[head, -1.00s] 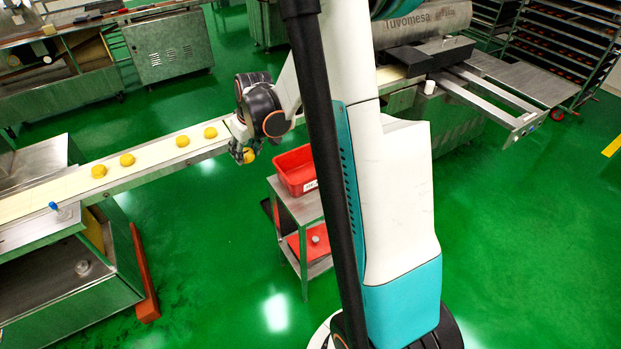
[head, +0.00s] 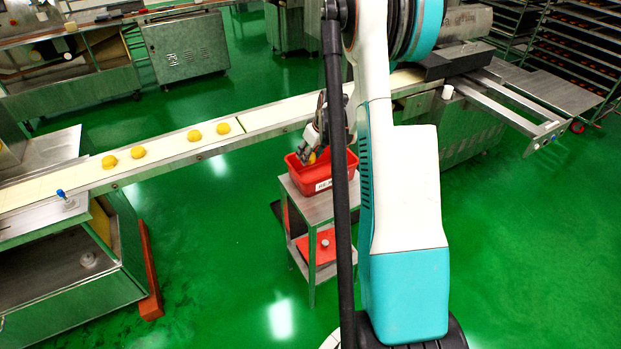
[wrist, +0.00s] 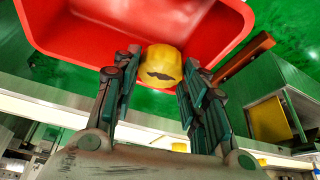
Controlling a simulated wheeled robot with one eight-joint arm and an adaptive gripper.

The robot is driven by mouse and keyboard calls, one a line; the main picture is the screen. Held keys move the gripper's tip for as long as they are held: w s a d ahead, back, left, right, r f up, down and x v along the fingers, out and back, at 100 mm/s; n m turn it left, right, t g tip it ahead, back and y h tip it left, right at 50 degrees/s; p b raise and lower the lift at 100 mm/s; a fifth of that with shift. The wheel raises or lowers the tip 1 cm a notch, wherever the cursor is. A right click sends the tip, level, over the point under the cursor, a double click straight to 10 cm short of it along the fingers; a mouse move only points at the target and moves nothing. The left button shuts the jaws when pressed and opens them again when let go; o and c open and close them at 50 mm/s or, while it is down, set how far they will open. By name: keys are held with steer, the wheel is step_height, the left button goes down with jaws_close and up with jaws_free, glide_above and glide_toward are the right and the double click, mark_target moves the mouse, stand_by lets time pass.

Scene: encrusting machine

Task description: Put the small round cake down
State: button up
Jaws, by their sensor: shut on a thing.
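A small round yellow cake (wrist: 160,66) with a dark mark on its face sits between my fingertips in the wrist view. My gripper (wrist: 158,78) is shut on it. In the head view my gripper (head: 312,150) is over the red crate (head: 324,185), with a bit of the yellow cake (head: 312,157) showing below the fingers. The red crate's interior (wrist: 90,38) fills the top of the wrist view beyond the cake. I cannot tell whether the cake touches the crate.
The crate stands on a small metal cart (head: 318,207). Behind it runs a conveyor belt (head: 165,158) with several yellow cakes (head: 194,135) at the left. Another red item (head: 318,246) lies on the cart's lower shelf. My column and arm hide part of the crate's right side.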

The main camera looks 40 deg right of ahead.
step_height(320, 180, down, 10)
steer(key=b, duration=0.2)
steer(key=shift+r+b, duration=0.25)
steer(key=shift+b, duration=0.15)
steer(key=shift+f, duration=0.15)
steer(key=o, duration=0.8)
steer(key=shift+o, duration=0.2)
steer(key=p+v, duration=0.4)
steer(key=v, duration=0.8)
steer(key=shift+r, duration=0.25)
steer(key=shift+w, duration=0.1)
